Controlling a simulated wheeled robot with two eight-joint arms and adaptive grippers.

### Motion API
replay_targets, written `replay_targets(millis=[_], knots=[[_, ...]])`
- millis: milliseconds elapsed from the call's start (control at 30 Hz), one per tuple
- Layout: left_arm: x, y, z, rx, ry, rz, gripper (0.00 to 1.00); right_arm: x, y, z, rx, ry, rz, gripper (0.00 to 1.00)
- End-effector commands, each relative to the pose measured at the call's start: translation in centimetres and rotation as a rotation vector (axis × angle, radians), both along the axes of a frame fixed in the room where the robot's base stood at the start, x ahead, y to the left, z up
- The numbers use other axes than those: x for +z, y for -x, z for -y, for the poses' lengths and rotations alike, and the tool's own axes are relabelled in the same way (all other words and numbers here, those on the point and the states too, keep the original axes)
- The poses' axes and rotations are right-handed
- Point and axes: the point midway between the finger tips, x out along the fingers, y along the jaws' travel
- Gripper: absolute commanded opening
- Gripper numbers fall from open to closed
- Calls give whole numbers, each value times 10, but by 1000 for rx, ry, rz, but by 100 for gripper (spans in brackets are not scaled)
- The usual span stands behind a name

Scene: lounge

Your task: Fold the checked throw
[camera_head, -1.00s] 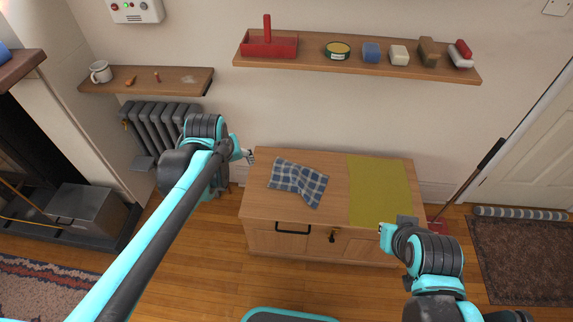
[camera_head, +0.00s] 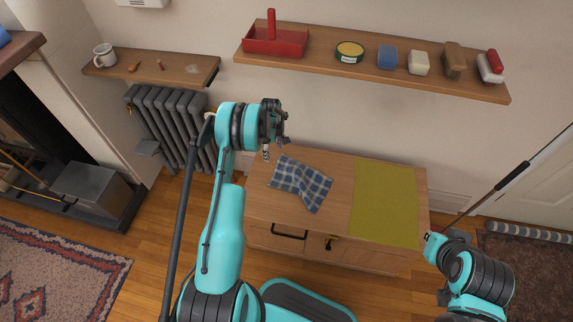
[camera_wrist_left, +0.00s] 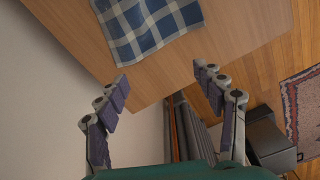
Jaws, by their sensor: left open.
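The blue-and-white checked throw (camera_head: 300,184) lies rumpled on the left part of the wooden cabinet top (camera_head: 335,185). Its far left corner is near my left gripper. My left gripper (camera_head: 273,152) is open and empty, above the far left edge of the cabinet. In the left wrist view, the throw (camera_wrist_left: 150,25) lies ahead of the left gripper (camera_wrist_left: 162,88), beyond its spread fingers and apart from them. My right gripper (camera_head: 428,237) is at the cabinet's front right corner; its fingers are too small to read.
A flat yellow-green cloth (camera_head: 385,203) covers the right part of the cabinet top. A wall shelf (camera_head: 370,65) above holds a red tray (camera_head: 275,42), a tin (camera_head: 350,52) and several blocks. A radiator (camera_head: 168,122) stands left.

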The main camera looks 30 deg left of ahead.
Motion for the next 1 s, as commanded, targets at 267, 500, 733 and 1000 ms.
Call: replay_targets(millis=[267, 500, 733, 1000], knots=[[-27, 2, -4, 30, 5, -12, 69, -5, 0, 0, 0, 0, 0, 0], [-63, 2, -4, 29, 4, -11, 69, -20, 0, 0, 0, 0, 0, 0], [-94, 2, -3, 28, 4, -11, 69, -28, 0, 0, 0, 0, 0, 0], [-113, 2, -3, 28, 4, -11, 69, -27, 0, 0, 0, 0, 0, 0]])
